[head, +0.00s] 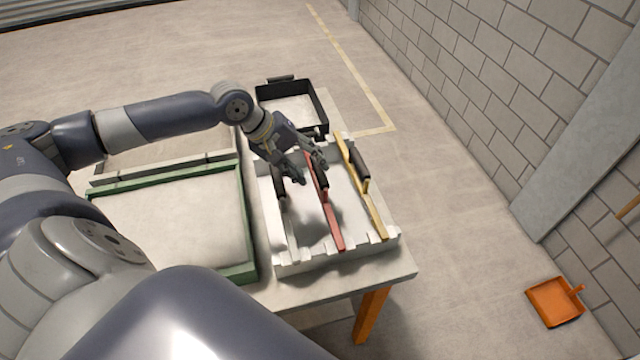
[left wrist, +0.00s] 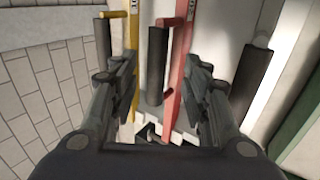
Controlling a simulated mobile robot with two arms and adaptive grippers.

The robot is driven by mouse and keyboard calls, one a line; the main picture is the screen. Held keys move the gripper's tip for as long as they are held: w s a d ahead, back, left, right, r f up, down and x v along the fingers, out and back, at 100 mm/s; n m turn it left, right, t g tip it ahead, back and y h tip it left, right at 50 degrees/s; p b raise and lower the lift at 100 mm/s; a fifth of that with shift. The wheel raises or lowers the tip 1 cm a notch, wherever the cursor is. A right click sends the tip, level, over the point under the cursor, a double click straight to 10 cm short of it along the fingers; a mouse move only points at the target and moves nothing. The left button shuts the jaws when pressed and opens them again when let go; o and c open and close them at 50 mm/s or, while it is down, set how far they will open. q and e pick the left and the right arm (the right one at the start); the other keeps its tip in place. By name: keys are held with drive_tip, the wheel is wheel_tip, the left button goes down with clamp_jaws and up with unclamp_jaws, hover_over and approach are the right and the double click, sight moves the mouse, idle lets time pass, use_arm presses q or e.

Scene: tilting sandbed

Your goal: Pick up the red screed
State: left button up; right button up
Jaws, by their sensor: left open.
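The red screed (head: 328,212) is a long narrow red bar with a dark grip, lying in the middle slot of a pale notched rack (head: 300,262). My left gripper (head: 306,176) is open above the rack, close to the red screed's grip. In the left wrist view the dark grip (left wrist: 157,66) of the red screed (left wrist: 182,50) shows between the two open fingers (left wrist: 165,105). I cannot tell whether the fingers touch it. My right gripper is not in view.
A yellow screed (head: 366,196) lies in the rack to the right, and a pale screed (head: 285,215) to the left. A green-framed sandbed (head: 250,225) is left of the rack. A black tray (head: 318,100) stands behind. An orange dustpan (head: 553,300) is on the floor.

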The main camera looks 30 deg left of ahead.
sight(317, 169)
use_arm(q)
drive_tip(key=shift+w+d+f+p, duration=0.3)
drive_tip(key=shift+w+f+p, duration=0.1)
drive_tip(key=shift+w+f, duration=0.15)
drive_tip(key=shift+p+x, duration=0.3)
drive_tip(key=shift+x, duration=0.85)
drive_tip(key=shift+w+f, duration=0.3)
drive_tip(key=shift+f, duration=0.1)
drive_tip(key=shift+s, duration=0.1)
drive_tip(key=c, duration=0.8)
clamp_jaws()
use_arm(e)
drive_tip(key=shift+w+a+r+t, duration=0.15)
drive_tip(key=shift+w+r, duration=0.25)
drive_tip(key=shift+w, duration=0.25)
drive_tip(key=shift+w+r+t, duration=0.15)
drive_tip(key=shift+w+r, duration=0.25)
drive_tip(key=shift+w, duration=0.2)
